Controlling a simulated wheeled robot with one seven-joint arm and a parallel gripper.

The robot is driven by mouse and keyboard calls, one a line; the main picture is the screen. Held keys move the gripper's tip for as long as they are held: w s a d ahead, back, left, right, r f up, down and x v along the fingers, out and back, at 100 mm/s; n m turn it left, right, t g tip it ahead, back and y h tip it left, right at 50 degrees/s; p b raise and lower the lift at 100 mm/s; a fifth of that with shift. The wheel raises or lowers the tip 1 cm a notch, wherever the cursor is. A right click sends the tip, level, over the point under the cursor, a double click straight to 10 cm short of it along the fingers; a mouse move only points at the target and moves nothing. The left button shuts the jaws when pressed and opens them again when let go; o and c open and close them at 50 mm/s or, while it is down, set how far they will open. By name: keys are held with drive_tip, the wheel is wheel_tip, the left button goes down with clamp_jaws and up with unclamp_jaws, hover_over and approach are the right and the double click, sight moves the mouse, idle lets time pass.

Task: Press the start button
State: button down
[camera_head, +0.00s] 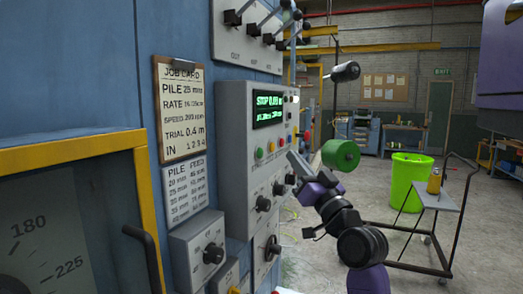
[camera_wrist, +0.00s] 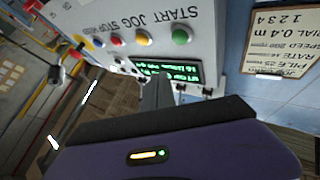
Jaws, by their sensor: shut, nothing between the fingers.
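The green start button (camera_head: 259,154) is at the left end of a row of buttons on the grey control panel (camera_head: 235,130). In the wrist view the green button (camera_wrist: 181,37) sits by the upside-down label START, with yellow, red and blue buttons beside it. My gripper (camera_head: 294,160) is just right of the panel in the head view, apart from the green button. In the wrist view its closed fingers (camera_wrist: 157,82) overlap the green display (camera_wrist: 165,74), below and left of the button. The gripper is shut and empty; contact with the panel cannot be told.
A job card (camera_head: 181,108) on a clipboard hangs left of the panel. Knobs (camera_head: 263,204) and a switch stick out below the buttons. A green cylinder (camera_head: 340,154) shows beside my arm. A lime bin (camera_head: 408,180) and a trolley (camera_head: 440,210) stand on open floor at right.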

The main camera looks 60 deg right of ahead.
sight(260, 153)
drive_tip(key=shift+w+a+p, duration=0.15)
drive_tip(key=shift+w+p, duration=0.6)
drive_tip(key=shift+w, duration=1.85)
drive_tip(key=shift+w, duration=0.15)
drive_tip(key=shift+w, duration=0.25)
drive_tip(key=shift+w+a, duration=0.1)
drive_tip(key=shift+w, duration=0.45)
idle(0.7)
drive_tip(key=shift+s, duration=0.15)
drive_tip(key=shift+s+b, duration=0.5)
drive_tip(key=shift+s, duration=0.3)
